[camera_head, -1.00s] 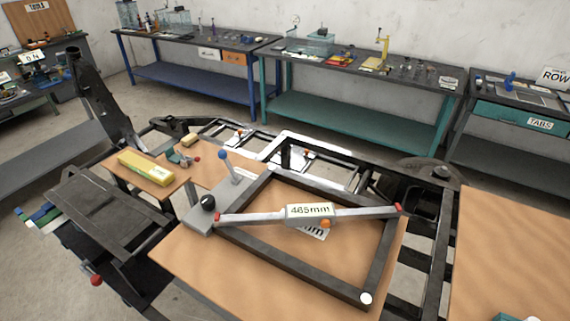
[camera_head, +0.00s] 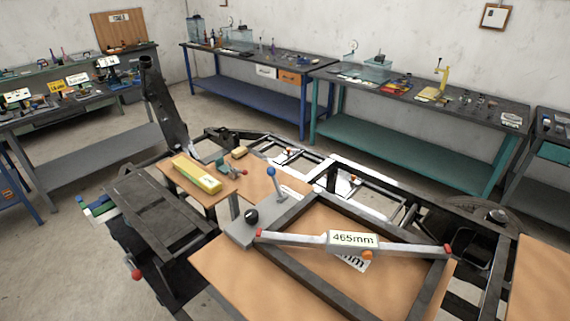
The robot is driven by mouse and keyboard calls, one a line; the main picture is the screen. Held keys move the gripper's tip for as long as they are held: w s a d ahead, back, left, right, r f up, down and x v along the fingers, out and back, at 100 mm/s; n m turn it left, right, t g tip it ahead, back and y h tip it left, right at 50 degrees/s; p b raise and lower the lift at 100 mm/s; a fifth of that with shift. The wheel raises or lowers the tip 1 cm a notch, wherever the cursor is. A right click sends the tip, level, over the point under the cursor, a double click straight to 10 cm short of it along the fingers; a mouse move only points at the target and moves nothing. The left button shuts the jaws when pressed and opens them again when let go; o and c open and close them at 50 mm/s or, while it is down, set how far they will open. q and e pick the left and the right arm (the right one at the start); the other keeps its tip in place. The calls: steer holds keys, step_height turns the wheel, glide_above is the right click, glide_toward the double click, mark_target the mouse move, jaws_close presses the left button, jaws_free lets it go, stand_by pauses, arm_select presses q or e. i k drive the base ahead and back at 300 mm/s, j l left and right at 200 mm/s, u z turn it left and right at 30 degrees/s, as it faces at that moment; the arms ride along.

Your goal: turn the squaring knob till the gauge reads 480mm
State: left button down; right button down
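The gauge (camera_head: 352,240) lies across a dark rectangular frame (camera_head: 320,279) on a wooden board, and its label reads 465mm. It is a grey bar with red ends and an orange knob under the label. A round black knob (camera_head: 251,216) sits on a grey block (camera_head: 238,235) at the frame's left corner; I take it for the squaring knob. A lever with a blue ball (camera_head: 271,172) stands just behind the black knob. A white card under the gauge is partly hidden. Neither of my grippers shows in the head view.
A yellow box (camera_head: 196,173) and a small teal clamp (camera_head: 225,167) lie on the wooden board to the left. A red-ended handle (camera_head: 136,274) juts out at lower left. A blue bench (camera_head: 250,92) and a green bench (camera_head: 405,148) stand along the back wall.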

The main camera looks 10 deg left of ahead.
mark_target(251, 216)
steer(key=i+j+z, duration=0.15)
steer(key=j+z, duration=0.25)
steer(key=i+j+z, duration=0.1)
steer(key=j+z, duration=0.3)
steer(key=j, duration=0.2)
steer(key=j+z, duration=0.45)
steer(key=k+j+z, duration=0.1)
steer(key=j+z, duration=0.3)
steer(key=j, duration=0.15)
steer(key=k+j+z, duration=0.15)
steer(key=j+z, duration=0.25)
steer(key=j, duration=0.15)
